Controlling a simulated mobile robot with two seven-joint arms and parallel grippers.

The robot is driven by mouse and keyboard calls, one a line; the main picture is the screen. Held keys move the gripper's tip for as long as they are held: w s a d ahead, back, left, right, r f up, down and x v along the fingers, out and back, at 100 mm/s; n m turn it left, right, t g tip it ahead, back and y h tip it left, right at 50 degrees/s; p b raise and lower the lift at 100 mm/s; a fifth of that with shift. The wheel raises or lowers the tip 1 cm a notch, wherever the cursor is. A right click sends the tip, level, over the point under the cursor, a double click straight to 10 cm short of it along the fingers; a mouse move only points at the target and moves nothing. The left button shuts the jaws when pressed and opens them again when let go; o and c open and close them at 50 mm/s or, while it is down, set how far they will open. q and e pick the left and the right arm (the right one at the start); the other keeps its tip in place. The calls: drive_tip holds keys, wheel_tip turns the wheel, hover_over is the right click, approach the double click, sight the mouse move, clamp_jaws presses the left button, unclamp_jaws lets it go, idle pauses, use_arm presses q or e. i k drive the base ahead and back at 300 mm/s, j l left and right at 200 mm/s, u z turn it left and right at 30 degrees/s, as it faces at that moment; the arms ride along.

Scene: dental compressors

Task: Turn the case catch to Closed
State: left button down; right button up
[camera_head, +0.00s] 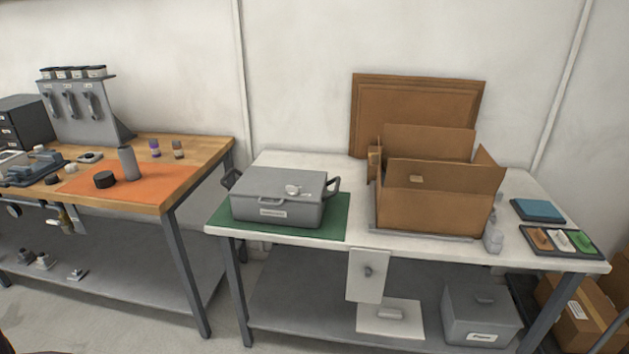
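A grey case (277,199) with a closed lid sits on a green mat (335,224) at the left end of the white table. It has a dark handle at each side and a small label on its front. A light round catch (293,189) sits on top of the lid, right of its middle, with small markings beside it. The markings are too small to read, so I cannot tell the catch's setting. Neither of my grippers is in view.
An open cardboard box (432,209) stands right of the case on the white table (275,159). A tray of coloured pieces (559,241) lies at the right end. A wooden bench (190,150) with an orange mat (170,174) stands left, across a gap.

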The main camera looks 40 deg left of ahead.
sight(292, 190)
drive_tip(key=u, duration=1.35)
